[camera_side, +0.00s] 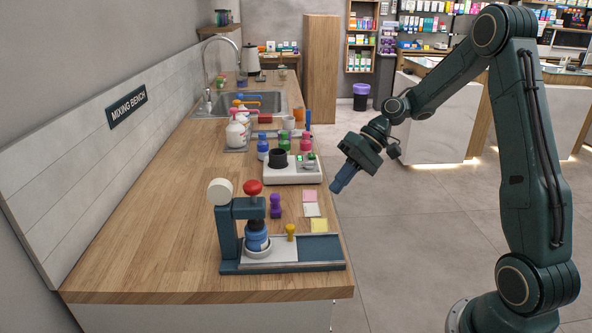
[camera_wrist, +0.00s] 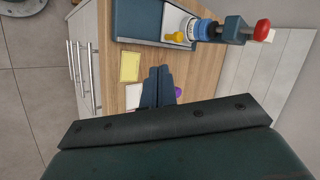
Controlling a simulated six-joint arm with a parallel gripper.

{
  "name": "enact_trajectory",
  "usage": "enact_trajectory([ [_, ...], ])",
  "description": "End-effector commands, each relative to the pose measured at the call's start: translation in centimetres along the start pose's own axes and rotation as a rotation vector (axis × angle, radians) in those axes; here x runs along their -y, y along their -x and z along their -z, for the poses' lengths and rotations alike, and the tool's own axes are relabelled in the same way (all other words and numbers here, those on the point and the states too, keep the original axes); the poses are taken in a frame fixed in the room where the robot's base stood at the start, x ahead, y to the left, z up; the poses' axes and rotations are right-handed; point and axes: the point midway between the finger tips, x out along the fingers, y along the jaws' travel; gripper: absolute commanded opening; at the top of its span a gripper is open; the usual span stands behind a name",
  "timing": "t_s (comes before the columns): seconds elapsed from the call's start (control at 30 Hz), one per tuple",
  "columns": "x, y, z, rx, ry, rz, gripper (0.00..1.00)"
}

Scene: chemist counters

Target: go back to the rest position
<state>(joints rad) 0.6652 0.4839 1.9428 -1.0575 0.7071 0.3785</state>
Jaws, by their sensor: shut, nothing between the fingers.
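My gripper (camera_side: 341,184) is shut and empty. In the side view it hangs in the air just off the right edge of the wooden bench (camera_side: 150,235), tilted down to the left, touching nothing. In the wrist view its fingers (camera_wrist: 158,82) are closed together above the bench top, covering part of a white note. My arm reaches in from the right, with its elbow raised high.
On the near bench stands a press with a red knob (camera_side: 253,187) over a blue jar (camera_side: 257,238). Nearby are a purple piece (camera_side: 275,206), a yellow piece (camera_side: 291,232) and notes (camera_side: 319,226). A white device (camera_side: 292,172) stands behind. The floor right of the bench is clear.

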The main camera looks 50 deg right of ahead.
Motion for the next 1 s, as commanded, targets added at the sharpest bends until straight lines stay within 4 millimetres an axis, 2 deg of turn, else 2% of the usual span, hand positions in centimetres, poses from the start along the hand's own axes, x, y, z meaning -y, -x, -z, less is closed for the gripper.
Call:
enact_trajectory([
  [0.2, 0.0, 1.9, 0.0, -0.001, -0.001, 0.001, 0.00],
  [0.57, 0.3, 2.2, -0.1, 0.000, 0.006, -0.009, 0.00],
  [0.77, 1.8, 2.1, -1.0, -0.008, 0.040, -0.065, 0.00],
  [1.0, 4.9, 2.2, -3.3, -0.033, 0.118, -0.190, 0.00],
])
